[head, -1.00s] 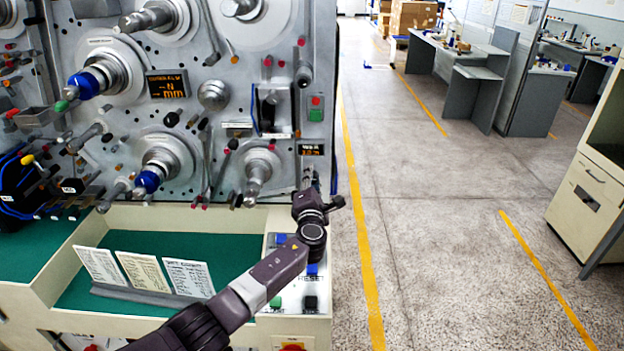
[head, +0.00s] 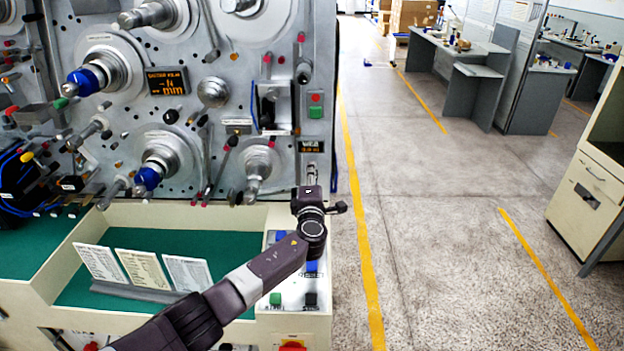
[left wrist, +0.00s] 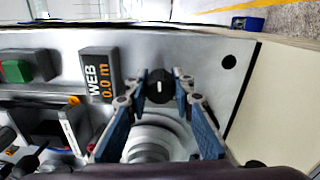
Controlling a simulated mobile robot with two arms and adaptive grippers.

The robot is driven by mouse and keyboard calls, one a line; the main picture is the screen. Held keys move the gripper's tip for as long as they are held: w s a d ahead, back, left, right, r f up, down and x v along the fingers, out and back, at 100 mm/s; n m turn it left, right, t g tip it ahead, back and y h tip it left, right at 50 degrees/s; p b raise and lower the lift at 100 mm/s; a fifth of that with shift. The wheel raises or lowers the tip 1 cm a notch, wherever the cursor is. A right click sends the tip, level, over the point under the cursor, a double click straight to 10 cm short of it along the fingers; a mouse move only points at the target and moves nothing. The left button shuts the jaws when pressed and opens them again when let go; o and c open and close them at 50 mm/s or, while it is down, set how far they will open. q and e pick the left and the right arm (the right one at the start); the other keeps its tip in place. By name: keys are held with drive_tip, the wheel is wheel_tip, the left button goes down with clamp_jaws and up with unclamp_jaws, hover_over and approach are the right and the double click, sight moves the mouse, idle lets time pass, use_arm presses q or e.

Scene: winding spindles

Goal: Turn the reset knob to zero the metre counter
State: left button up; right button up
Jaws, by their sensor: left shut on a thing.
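The black reset knob (left wrist: 159,88) with a white pointer line sits on the grey panel in the left wrist view. My left gripper (left wrist: 160,80) is shut on it, one blue-grey finger on each side. My right gripper is not in view.
A green button (left wrist: 15,70) lies beyond the counter in the wrist view. Spindles with blue collars (head: 147,178) stick out to the left. A cream tray (head: 262,218) with cards (head: 142,270) and a button console (head: 288,303) lie below.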

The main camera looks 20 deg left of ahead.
use_arm(q)
drive_tip(key=n, duration=0.1)
drive_tip(key=n+b, duration=0.1)
drive_tip(key=n, duration=0.1)
drive_tip(key=n+b, duration=0.1)
drive_tip(key=shift+f+n, duration=0.3)
drive_tip(key=n, duration=0.1)
drive_tip(key=n+b, duration=0.1)
drive_tip(key=n, duration=0.1)
drive_tip(key=shift+r+n, duration=0.2)
drive_tip(key=shift+n, duration=0.1)
drive_tip(key=n+b, duration=0.1)
drive_tip(key=n, duration=0.1)
drive_tip(key=n+b, duration=0.1)
drive_tip(key=n, duration=0.1)
drive_tip(key=shift+f+b, duration=0.25)
drive_tip(key=shift+b, duration=0.1)
drive_tip(key=n+b, duration=0.1)
drive_tip(key=n, duration=0.2)
drive_tip(key=shift+r, duration=0.1)
drive_tip(key=shift+r+n+b, duration=0.1)
drive_tip(key=shift+n+b, duration=0.3)
drive_tip(key=shift+n, duration=0.4)
drive_tip(key=o, duration=1)
drive_tip(key=shift+r, duration=0.1)
